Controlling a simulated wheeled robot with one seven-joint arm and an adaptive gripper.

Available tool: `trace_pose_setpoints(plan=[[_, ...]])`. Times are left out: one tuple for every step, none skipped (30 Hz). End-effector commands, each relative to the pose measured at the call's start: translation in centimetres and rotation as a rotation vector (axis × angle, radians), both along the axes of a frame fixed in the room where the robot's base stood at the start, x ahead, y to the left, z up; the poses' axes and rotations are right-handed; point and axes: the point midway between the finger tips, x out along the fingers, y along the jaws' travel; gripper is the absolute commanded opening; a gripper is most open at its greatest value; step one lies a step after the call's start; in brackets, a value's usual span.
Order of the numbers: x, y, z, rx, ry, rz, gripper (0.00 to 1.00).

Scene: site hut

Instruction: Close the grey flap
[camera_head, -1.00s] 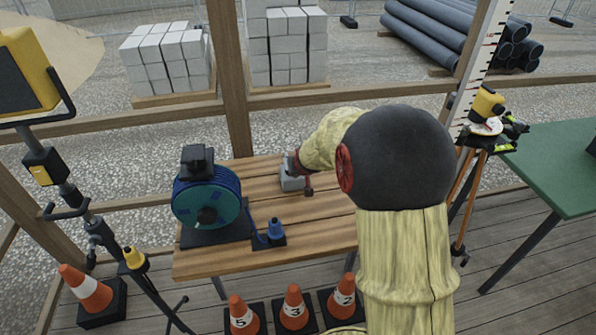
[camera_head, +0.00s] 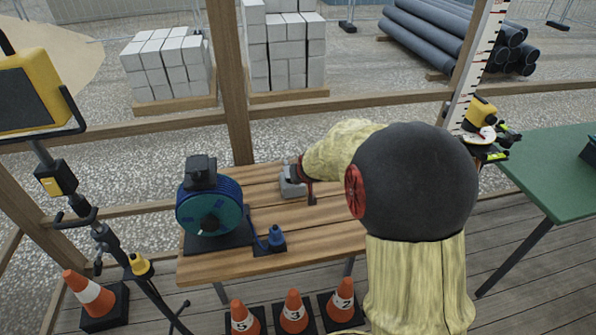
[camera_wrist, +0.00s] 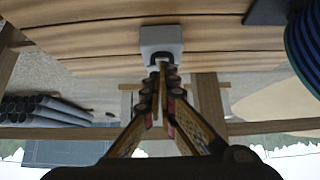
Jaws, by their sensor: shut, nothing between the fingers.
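A small grey box-like thing (camera_head: 290,188) sits on the wooden table, right of the blue reel. In the wrist view the grey thing (camera_wrist: 161,38) is straight ahead, with a dark arch-shaped part at its near edge. I cannot make out a separate flap or how far open it is. My gripper (camera_wrist: 161,67) is shut and empty, its fingertips at or just in front of that dark arch. I cannot tell whether they touch it. In the head view my arm's yellow sleeve hides most of the gripper.
A blue cable reel (camera_head: 208,210) and a blue plug (camera_head: 276,238) stand on the wooden table (camera_head: 325,240) left of my arm. Traffic cones (camera_head: 293,312) stand in front. A yellow work lamp (camera_head: 35,95) is at left, a green table (camera_head: 555,170) at right.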

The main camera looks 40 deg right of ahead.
Motion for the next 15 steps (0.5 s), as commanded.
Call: trace_pose_setpoints(plan=[[-0.7, 0.3, -0.3, 0.0, -0.002, -0.001, 0.0], [-1.1, 0.5, -0.5, 0.0, -0.001, -0.001, 0.0], [-1.5, 0.7, -0.6, -0.001, -0.002, 0.0, 0.0], [-1.9, 0.9, -0.8, 0.0, -0.002, -0.001, 0.0], [-2.3, 1.1, -0.9, 0.0, -0.001, -0.001, 0.0], [-2.7, 1.3, -1.2, 0.0, -0.001, -0.001, 0.0], [-3.0, 1.4, -1.2, -0.001, -0.002, 0.0, 0.0], [-3.3, 1.6, -1.3, -0.001, -0.002, 0.0, 0.0], [-3.7, 1.7, -1.5, 0.0, -0.001, 0.0, 0.0], [-3.9, 1.9, -1.6, 0.0, -0.001, -0.001, 0.0], [-4.1, 2.0, -1.6, 0.0, -0.001, -0.001, 0.0], [-4.4, 2.1, -1.7, 0.0, -0.001, -0.001, 0.0], [-4.5, 2.2, -1.8, 0.0, -0.001, -0.001, 0.0], [-4.7, 2.2, -1.8, 0.0, -0.001, -0.001, 0.0], [-4.9, 2.3, -1.9, 0.0, -0.001, 0.0, 0.0]])
